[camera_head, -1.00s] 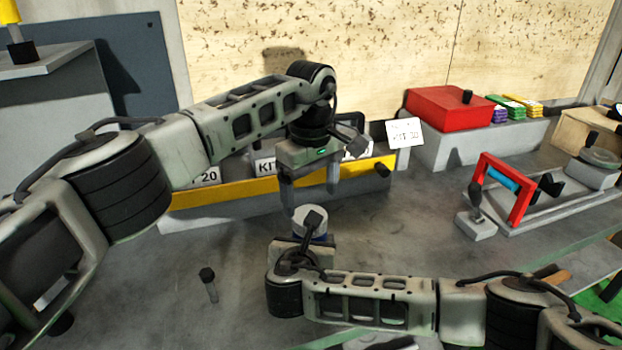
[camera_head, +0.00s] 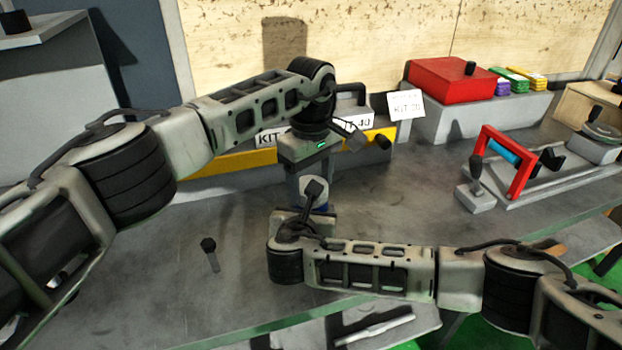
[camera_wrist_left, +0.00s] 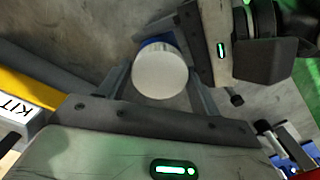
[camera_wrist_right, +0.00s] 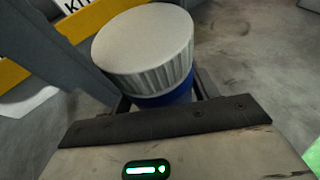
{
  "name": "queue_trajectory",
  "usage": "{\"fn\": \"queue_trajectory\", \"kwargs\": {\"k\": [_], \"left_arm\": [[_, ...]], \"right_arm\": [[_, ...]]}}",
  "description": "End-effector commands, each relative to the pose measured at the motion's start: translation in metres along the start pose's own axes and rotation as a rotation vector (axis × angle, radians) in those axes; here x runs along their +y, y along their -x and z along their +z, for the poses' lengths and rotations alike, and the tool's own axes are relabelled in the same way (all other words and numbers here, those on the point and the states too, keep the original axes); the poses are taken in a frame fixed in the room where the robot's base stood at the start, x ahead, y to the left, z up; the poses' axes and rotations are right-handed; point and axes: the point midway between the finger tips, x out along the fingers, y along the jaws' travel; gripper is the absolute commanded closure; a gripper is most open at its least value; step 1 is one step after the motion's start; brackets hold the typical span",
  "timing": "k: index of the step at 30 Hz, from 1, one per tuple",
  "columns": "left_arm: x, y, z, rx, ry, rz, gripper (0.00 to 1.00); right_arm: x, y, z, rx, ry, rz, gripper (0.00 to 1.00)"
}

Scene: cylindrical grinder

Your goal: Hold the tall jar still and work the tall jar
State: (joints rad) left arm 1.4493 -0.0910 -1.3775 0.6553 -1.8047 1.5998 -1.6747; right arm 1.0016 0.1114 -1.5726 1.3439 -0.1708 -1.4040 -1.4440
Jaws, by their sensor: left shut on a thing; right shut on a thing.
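The tall jar has a pale ridged lid (camera_wrist_right: 145,45) and a blue body (camera_wrist_right: 165,97). It stands upright in the middle of the bench; in the head view its lid (camera_head: 317,185) shows partly behind my right wrist. My left gripper (camera_head: 312,180) points down from above, shut on the lid, with a finger on each side of it in the left wrist view (camera_wrist_left: 160,85). My right gripper (camera_wrist_right: 162,100) is shut on the blue body, below the lid. Its fingertips are mostly hidden by the jar.
A yellow-fronted rack (camera_head: 235,163) with KIT labels stands behind the jar. A red box (camera_head: 450,82) is at the back right, and a red-framed fixture (camera_head: 497,165) at the right.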

Motion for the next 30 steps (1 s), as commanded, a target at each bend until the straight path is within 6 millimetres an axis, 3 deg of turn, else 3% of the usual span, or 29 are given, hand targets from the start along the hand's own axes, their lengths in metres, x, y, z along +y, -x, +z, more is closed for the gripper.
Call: {"fn": "queue_trajectory", "kwargs": {"k": [5, 30], "left_arm": [[0.0023, 0.0016, -0.0004, 0.002, 0.292, 0.01, 0.63], [0.0007, 0.0037, -0.0031, -0.007, 2.424, 0.015, 0.63]], "right_arm": [[0.0037, 0.0027, -0.0015, 0.002, 0.003, 0.011, 1.0], [0.0056, 0.0043, -0.0022, 0.003, 0.004, 0.015, 1.0]]}}
